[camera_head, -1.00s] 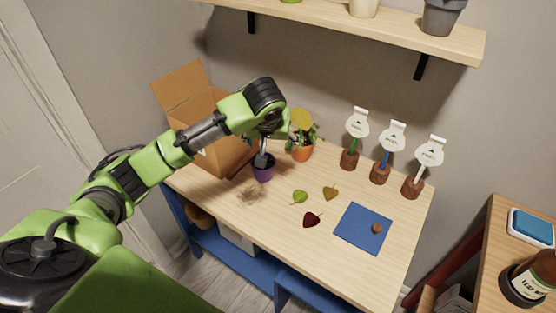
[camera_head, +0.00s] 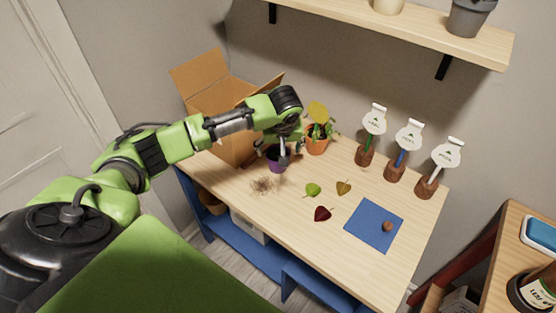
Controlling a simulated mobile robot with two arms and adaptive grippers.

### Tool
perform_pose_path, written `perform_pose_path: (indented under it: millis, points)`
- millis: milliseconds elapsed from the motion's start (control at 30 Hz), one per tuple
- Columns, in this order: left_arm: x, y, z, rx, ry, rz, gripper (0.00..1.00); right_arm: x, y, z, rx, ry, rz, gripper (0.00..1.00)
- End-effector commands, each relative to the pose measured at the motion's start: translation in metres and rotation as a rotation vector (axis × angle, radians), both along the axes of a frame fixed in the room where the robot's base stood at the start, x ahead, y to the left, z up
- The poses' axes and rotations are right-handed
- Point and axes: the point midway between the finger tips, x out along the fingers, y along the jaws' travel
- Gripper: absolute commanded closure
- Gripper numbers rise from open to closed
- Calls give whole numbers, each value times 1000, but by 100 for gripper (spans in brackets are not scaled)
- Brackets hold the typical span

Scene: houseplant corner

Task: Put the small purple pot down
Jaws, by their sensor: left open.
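The small purple pot (camera_head: 275,162) stands upright on the wooden table, just left of an orange pot (camera_head: 316,144) with a leafy plant. My left gripper (camera_head: 284,158) is open right at the purple pot, with its fingers at the pot's rim. The fingers and arm hide part of the pot's top, and I cannot tell whether they still touch it. My right gripper is not in view.
An open cardboard box (camera_head: 225,110) stands behind my left arm. Loose soil (camera_head: 263,185), three leaves (camera_head: 322,214) and a blue mat (camera_head: 362,235) with a small brown ball (camera_head: 387,227) lie in front. Three labelled markers (camera_head: 396,168) stand at the right.

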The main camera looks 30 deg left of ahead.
Motion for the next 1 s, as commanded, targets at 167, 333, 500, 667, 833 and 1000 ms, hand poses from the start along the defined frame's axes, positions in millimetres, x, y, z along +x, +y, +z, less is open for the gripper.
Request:
perform_pose_path:
  millis: [167, 333, 500, 667, 833, 1000]
  points:
    - [7, 8, -25, 1, 3, 1, 27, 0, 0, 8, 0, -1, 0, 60]
    - [11, 11, -36, 2, 0, -1, 27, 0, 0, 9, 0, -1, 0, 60]
    - [11, 11, -36, 2, 0, -1, 27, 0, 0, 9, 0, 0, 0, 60]
    - [11, 11, -36, 2, 0, -1, 63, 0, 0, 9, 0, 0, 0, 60]
    - [11, 11, -35, 2, -1, -1, 76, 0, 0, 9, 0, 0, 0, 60]
    - [11, 11, -35, 2, -1, -1, 76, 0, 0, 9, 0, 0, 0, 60]
